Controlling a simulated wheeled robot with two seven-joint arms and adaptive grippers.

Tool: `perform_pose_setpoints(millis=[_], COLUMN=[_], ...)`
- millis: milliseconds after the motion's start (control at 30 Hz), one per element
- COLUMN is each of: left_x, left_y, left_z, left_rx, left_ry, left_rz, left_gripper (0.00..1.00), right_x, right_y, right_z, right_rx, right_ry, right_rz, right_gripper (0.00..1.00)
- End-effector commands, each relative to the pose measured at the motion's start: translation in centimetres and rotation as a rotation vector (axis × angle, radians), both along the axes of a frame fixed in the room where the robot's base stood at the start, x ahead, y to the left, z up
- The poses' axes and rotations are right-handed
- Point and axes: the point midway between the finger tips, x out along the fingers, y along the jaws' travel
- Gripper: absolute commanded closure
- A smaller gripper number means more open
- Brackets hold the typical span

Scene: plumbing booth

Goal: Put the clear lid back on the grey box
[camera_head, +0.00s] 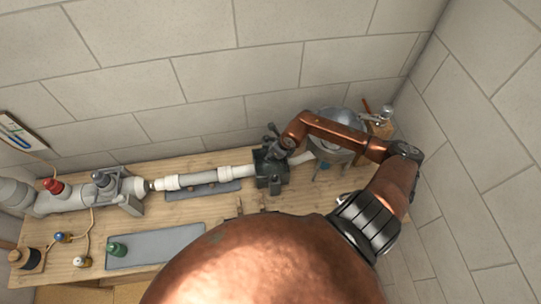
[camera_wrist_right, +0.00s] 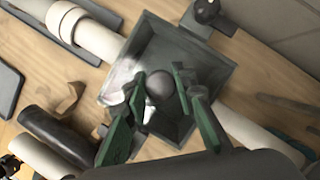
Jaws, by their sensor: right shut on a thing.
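The grey box (camera_head: 262,183) stands on the bench between two white pipe runs. In the right wrist view the box (camera_wrist_right: 217,68) is seen from above, with sloping grey walls. My right gripper (camera_head: 272,143) is over the box. In the right wrist view its green fingers (camera_wrist_right: 162,92) are shut about a round dark knob (camera_wrist_right: 160,84), which I take to be the handle of the clear lid. The lid's clear pane is hard to make out; pale glints show beside the fingers. I cannot tell whether its edges touch the box rim. My left gripper is not in view.
White pipe (camera_head: 205,177) runs into the box from the left, with a red-capped fitting (camera_head: 53,187) farther left. A grey mat (camera_head: 160,246) with a green bottle (camera_head: 117,249) lies at front left. A metal bowl (camera_head: 340,124) is behind my right arm.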

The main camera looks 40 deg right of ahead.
Motion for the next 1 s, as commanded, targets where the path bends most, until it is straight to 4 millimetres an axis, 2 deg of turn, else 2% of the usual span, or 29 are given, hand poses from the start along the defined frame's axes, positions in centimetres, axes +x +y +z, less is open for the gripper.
perform_pose_setpoints(millis=[133, 167, 433, 767, 867, 1000], left_x=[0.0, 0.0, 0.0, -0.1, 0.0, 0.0], left_y=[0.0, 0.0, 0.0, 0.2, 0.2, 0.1], left_z=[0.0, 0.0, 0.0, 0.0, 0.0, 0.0], left_rx=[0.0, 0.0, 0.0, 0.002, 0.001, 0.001], left_ry=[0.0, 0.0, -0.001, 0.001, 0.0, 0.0], left_rz=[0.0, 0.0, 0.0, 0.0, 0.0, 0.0], left_gripper=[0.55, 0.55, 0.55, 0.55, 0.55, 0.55], right_x=[0.1, 0.1, 0.0, -0.1, -0.5, -1.4], right_y=[0.0, 0.0, 0.0, -0.1, -0.2, -0.5], right_z=[0.1, 0.1, 0.1, 0.2, 1.1, 3.5], right_rx=[0.0, 0.0, 0.0, -0.001, -0.003, -0.004], right_ry=[-0.001, -0.001, -0.001, 0.001, 0.0, -0.001], right_rz=[0.0, 0.0, 0.0, 0.0, 0.001, 0.002], right_gripper=[1.0, 0.74, 0.56, 0.55, 0.55, 0.55])
